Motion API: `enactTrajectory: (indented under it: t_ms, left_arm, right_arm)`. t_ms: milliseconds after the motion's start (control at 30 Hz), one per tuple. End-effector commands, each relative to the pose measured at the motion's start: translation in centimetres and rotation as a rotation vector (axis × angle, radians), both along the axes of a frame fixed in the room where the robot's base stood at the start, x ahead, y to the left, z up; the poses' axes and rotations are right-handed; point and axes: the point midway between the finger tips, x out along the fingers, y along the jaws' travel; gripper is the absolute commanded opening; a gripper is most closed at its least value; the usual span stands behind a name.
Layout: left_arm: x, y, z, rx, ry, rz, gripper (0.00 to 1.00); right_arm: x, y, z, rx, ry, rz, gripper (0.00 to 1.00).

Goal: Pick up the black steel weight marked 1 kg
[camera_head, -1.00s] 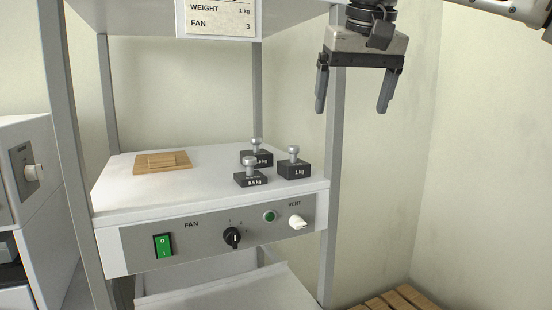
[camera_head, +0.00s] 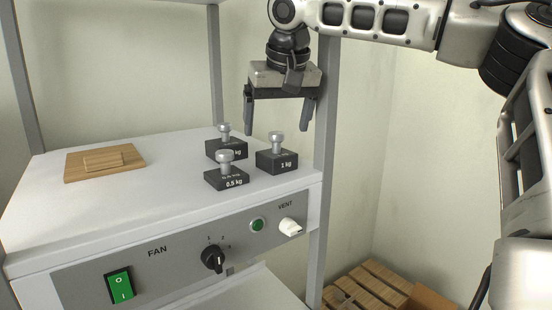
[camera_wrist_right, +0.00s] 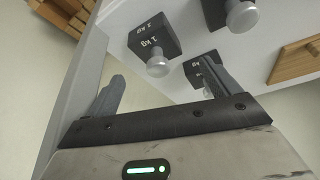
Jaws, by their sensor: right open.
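The black steel weight marked 1 kg (camera_head: 277,161) has a silver knob on top and stands upright near the right edge of the white machine top. It also shows in the right wrist view (camera_wrist_right: 154,41). My right gripper (camera_head: 278,131) is open and empty, pointing down above the area of that weight. In the right wrist view its fingers (camera_wrist_right: 160,92) are apart with the 1 kg weight's knob beyond and between them. The left gripper is not in view.
A weight marked 0.5 kg (camera_head: 227,179) stands close to the left, and another black weight (camera_head: 213,149), its label partly hidden, stands behind. A wooden board (camera_head: 76,173) lies further left. A grey post (camera_head: 324,150) rises close on the right.

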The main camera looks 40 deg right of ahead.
Motion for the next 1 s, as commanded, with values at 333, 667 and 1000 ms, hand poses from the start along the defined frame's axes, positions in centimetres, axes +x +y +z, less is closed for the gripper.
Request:
enactTrajectory:
  t_ms: [333, 667, 1000]
  left_arm:
    - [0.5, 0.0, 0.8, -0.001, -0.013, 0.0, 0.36]
    - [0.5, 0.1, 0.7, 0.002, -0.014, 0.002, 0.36]
    - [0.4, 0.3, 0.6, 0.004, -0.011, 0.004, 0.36]
  right_arm:
    - [1.1, -0.4, -3.2, 0.001, 0.005, 0.0, 0.88]
    - [2.1, -0.9, -5.7, 0.0, 0.0, -0.001, 0.88]
    - [2.1, -0.8, -5.7, 0.0, 0.0, -0.001, 0.33]
